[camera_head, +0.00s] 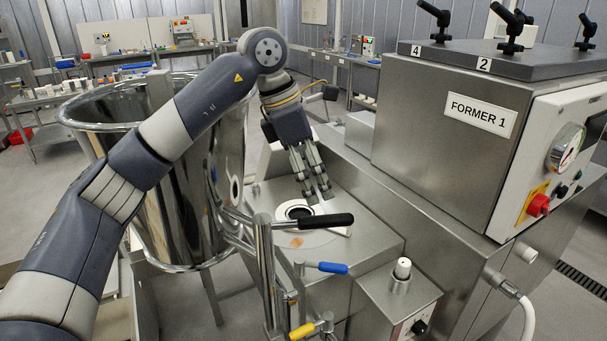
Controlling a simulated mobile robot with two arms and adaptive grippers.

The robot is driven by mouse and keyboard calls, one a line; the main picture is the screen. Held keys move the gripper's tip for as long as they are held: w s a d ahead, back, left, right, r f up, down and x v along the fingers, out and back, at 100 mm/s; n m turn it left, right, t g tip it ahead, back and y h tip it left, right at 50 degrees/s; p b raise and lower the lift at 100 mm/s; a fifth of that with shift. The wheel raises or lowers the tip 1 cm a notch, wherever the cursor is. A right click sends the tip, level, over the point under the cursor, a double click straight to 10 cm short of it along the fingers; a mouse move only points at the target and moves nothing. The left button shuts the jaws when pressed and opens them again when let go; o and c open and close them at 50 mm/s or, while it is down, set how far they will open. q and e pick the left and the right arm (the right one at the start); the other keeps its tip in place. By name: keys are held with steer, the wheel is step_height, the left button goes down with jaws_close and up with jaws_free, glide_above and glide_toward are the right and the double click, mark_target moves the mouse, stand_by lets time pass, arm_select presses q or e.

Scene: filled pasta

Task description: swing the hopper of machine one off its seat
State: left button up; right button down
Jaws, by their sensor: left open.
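The hopper (185,215) is a large shiny steel tapered vessel at the left. It hangs beside the machine, off to the left of a round seat (305,237) with a dark opening on the steel deck. A bracket joins it to an upright post (267,265) with a black handle (325,221). The machine (430,130) at the right bears a "FORMER 1" label. My left gripper (317,198) points down just above the seat. Its fingers are open, with nothing seen between them. My left arm crosses in front of the hopper and hides part of it. My right gripper is not in view.
A blue lever (326,267) and a yellow lever (302,331) stand out near the post. A small box with a white knob (402,268) stands at the front. Black clamp knobs top the machine. Benches with goods line the back.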

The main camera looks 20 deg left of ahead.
mark_target(329, 216)
arm_select(q)
steer(key=b+x, duration=0.1)
steer(key=x, duration=0.1)
steer(key=shift+d+f+b, duration=0.15)
steer(key=shift+f+b, duration=0.15)
steer(key=b+x, duration=0.2)
steer(key=x, duration=0.2)
steer(key=b+x, duration=0.2)
steer(key=x, duration=0.1)
steer(key=shift+w+f, duration=0.1)
steer(key=shift+f, duration=0.25)
steer(key=shift+w+d+f+b, duration=0.2)
steer(key=shift+d+f+b, duration=0.1)
steer(key=shift+f+b, duration=0.3)
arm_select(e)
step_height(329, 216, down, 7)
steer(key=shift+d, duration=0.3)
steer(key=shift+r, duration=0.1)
arm_select(q)
steer(key=c, duration=1.9)
